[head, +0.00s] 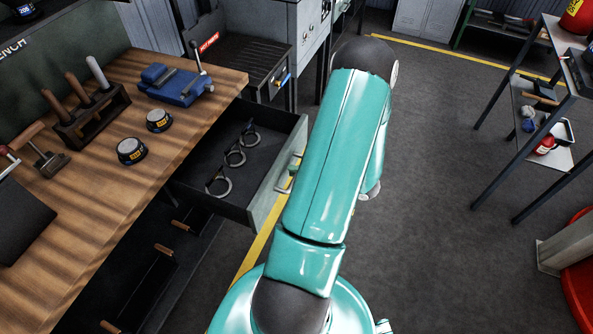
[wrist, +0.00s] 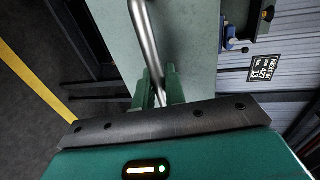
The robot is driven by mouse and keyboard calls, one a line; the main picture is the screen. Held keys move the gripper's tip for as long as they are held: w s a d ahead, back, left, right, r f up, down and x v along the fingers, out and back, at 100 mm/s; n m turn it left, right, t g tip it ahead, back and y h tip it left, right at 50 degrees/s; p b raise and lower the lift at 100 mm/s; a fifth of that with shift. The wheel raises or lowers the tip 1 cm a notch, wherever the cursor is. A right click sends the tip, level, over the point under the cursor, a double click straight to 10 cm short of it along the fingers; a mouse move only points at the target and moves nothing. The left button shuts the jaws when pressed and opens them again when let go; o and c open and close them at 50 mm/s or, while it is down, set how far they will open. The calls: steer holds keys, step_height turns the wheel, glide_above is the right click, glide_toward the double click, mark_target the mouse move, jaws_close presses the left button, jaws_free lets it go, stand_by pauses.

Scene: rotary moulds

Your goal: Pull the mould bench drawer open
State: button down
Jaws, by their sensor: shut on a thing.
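The mould bench drawer (head: 238,196) stands well out from under the wooden bench top in the head view. Its dark interior holds several metal rings (head: 234,158). The pale green drawer front faces right, and it also fills the upper middle of the wrist view (wrist: 190,40). A bent steel bar handle (wrist: 143,30) runs along that front. My gripper (wrist: 160,76) is at the handle, its two green fingers shut on the bar. In the head view my teal arm hides most of the gripper and part of the drawer front.
The bench top (head: 95,215) carries a blue vise (head: 180,87), a rack of wooden-handled tools (head: 90,118) and two round tins (head: 131,151). A lower shelf with dark bins (head: 147,285) is below. Open grey floor (head: 440,215) lies right, before a dark shelf rack (head: 490,115).

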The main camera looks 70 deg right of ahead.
steer(key=c, duration=1.5)
jaws_free()
steer(key=v, duration=1.3)
steer(key=shift+s, duration=0.4)
steer(key=shift+r, duration=0.1)
steer(key=w+a+r+n+g+y, duration=0.45)
steer(key=w+a+r, duration=0.25)
steer(key=w, duration=0.3)
steer(key=w+a+r+n+g+y, duration=0.4)
steer(key=w+a+r+g, duration=0.15)
steer(key=w, duration=0.45)
steer(key=w+a+r+n+h, duration=0.1)
steer(key=a+r+n+h, duration=0.2)
steer(key=a, duration=0.6)
steer(key=w+a+r+n+h, duration=0.1)
steer(key=a+r+n+h, duration=0.2)
steer(key=a+r, duration=0.5)
steer(key=w+a+r+n+h, duration=0.2)
steer(key=a+r, duration=0.3)
steer(key=a, duration=0.4)
steer(key=shift+a+r+n+h, duration=0.25)
steer(key=shift+a+n+h, duration=0.05)
steer(key=shift+n+h, duration=0.25)
